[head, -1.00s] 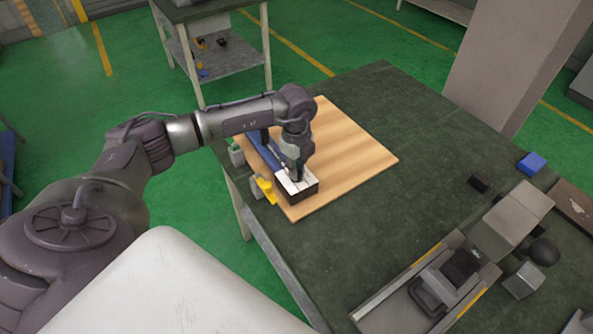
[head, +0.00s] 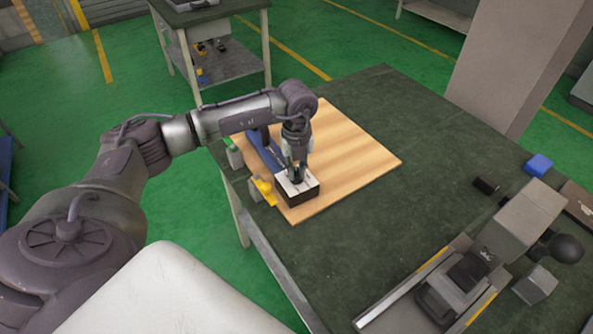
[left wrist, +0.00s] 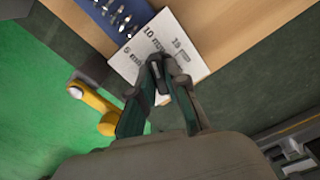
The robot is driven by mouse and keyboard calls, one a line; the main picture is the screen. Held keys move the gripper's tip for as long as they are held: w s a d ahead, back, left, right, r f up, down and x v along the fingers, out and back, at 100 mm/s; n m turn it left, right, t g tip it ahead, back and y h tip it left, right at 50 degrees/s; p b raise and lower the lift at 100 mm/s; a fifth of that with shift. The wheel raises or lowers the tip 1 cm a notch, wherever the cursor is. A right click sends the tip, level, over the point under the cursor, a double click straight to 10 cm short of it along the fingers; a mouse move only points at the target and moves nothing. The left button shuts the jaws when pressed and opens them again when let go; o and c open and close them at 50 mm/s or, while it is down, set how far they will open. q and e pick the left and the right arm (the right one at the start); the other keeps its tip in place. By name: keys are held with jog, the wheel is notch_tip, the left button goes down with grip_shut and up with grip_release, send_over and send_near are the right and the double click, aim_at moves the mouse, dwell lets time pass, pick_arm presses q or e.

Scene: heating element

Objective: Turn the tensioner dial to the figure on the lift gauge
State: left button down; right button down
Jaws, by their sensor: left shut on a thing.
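The tensioner dial box (head: 298,194) is a dark block with a white top face, standing on the wooden board near its front left edge. In the left wrist view its white face (left wrist: 136,52) carries the printed marks 6 mm, 10 mm and 15. My left gripper (head: 296,178) points down onto this face. I cannot read where the dial points. I cannot make out a lift gauge figure in either view. My right gripper is not in view.
A blue tray (left wrist: 122,14) with shiny metal pieces lies beside the box. The wooden board (head: 350,155) is clear to the right. A grey machine (head: 455,285) stands front right.

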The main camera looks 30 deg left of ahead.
aim_at(297, 171)
pick_arm(q)
jog(key=shift+m, duration=0.3)
dwell(0.5)
dwell(0.4)
jog(key=c, duration=1.2)
grip_release()
jog(key=shift+o, duration=0.2)
notch_tip(297, 171, up, 12)
